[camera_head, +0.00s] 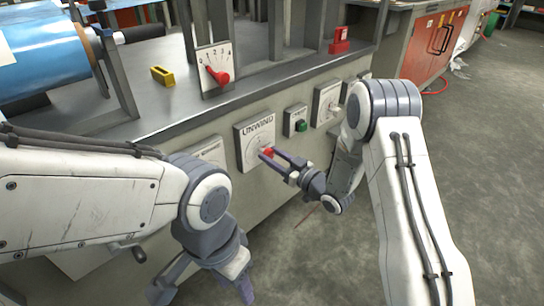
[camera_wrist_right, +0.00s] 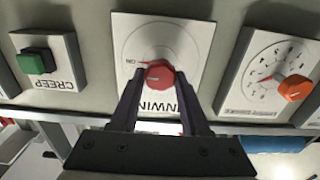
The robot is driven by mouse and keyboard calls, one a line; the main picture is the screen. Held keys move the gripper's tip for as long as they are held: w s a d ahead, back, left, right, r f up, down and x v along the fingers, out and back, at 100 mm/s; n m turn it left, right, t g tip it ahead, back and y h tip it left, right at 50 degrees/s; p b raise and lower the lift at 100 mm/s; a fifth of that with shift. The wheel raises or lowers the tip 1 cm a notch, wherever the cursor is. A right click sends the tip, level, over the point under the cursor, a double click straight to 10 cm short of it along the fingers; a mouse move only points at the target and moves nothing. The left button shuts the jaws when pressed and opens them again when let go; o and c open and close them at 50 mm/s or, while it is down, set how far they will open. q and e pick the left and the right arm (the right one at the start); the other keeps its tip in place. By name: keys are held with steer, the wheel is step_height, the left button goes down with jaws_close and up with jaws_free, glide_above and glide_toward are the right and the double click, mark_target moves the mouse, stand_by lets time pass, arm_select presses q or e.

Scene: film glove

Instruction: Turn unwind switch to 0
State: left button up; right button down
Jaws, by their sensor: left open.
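The unwind switch is a white plate (camera_head: 255,139) on the front of the machine with a red knob (camera_head: 266,153). In the right wrist view, which is upside down, the red knob (camera_wrist_right: 159,75) has a red pointer towards the ON mark at the left. My right gripper (camera_head: 268,157) is at the switch, open, its fingers one on each side of the knob; in the wrist view its fingertips (camera_wrist_right: 158,80) flank the knob with slight gaps. My left gripper (camera_head: 208,288) is open and empty, low in front of the machine, away from the switch.
A green creep button (camera_head: 301,126) is beside the switch. An orange dial (camera_wrist_right: 294,88) is on its other side. A yellow block (camera_head: 162,76) lies on the machine top.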

steer(key=shift+n, duration=0.4)
steer(key=n+b, duration=0.1)
steer(key=n, duration=0.1)
steer(key=n+b, duration=0.1)
steer(key=n, duration=0.1)
steer(key=shift+s+a+f, duration=0.1)
steer(key=shift+f, duration=0.1)
steer(key=n+b, duration=0.2)
steer(key=n, duration=0.2)
steer(key=shift+s+f+n+b, duration=0.1)
steer(key=shift+f+n+b, duration=0.05)
steer(key=shift+n+b, duration=4.1)
steer(key=shift+n+p, duration=0.45)
steer(key=shift+c, duration=1.9)
jaws_free()
